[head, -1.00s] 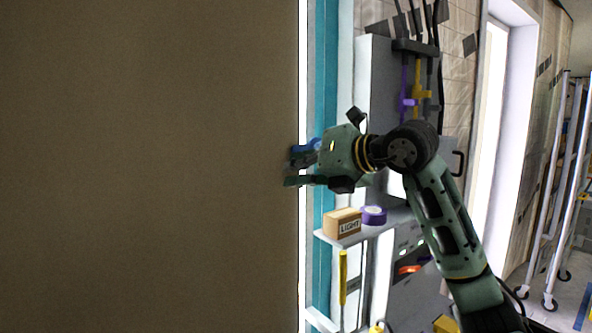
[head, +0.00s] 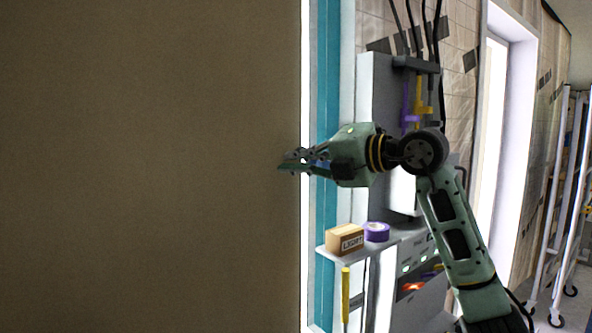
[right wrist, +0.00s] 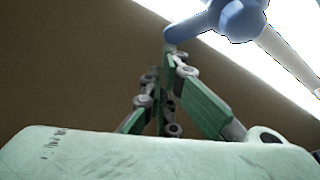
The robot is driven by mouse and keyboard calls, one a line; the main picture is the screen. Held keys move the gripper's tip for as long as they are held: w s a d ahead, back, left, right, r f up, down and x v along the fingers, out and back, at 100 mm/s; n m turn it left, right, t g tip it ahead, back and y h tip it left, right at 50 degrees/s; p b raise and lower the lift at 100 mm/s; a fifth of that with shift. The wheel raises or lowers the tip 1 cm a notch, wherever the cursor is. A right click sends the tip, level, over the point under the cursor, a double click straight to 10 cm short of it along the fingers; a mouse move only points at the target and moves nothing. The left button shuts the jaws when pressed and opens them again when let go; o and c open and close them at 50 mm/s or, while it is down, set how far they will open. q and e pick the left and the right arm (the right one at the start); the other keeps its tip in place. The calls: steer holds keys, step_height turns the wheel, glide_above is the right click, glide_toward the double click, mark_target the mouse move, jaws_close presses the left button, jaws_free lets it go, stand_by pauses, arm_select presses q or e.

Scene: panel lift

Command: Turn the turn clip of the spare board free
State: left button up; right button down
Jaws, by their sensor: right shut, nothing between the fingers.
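The spare board (head: 150,170) is a large brown panel filling the left of the head view. The turn clip is blue. In the right wrist view its round hub (right wrist: 240,16) is at the top right, and one arm reaches left over the board. My right gripper (head: 285,167) is shut and empty at the board's right edge. In the right wrist view its fingertips (right wrist: 172,52) meet just below the clip arm's end; whether they touch it I cannot tell. My left gripper is out of view.
Below my right gripper, a shelf (head: 392,240) holds a cardboard box (head: 345,240) and a purple tape roll (head: 376,232). A grey cabinet (head: 377,105) stands behind the gripper. A wheeled rack (head: 565,200) is at the far right.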

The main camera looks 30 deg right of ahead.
steer(key=r+m, duration=0.1)
steer(key=d+r+m+y, duration=0.1)
steer(key=m, duration=0.1)
steer(key=shift+d+r+t, duration=0.2)
steer(key=shift+r+t, duration=0.1)
steer(key=shift+t, duration=0.1)
steer(key=m, duration=0.1)
steer(key=d+r+m+t, duration=0.1)
steer(key=m, duration=0.1)
steer(key=d+r+m, duration=0.1)
steer(key=shift+w+d+r+m, duration=0.15)
steer(key=shift+d+m, duration=0.1)
steer(key=shift+m, duration=0.15)
steer(key=d+m+t, duration=0.1)
steer(key=m, duration=0.1)
steer(key=d+r+m+t, duration=0.1)
steer(key=d+m, duration=0.1)
steer(key=m, duration=0.1)
steer(key=d+m+h, duration=0.1)
steer(key=m, duration=0.1)
steer(key=shift+w+d+r+t, duration=0.2)
steer(key=shift+d+t, duration=0.15)
steer(key=shift+t, duration=0.05)
steer(key=shift+d+m, duration=0.3)
steer(key=shift+d, duration=0.3)
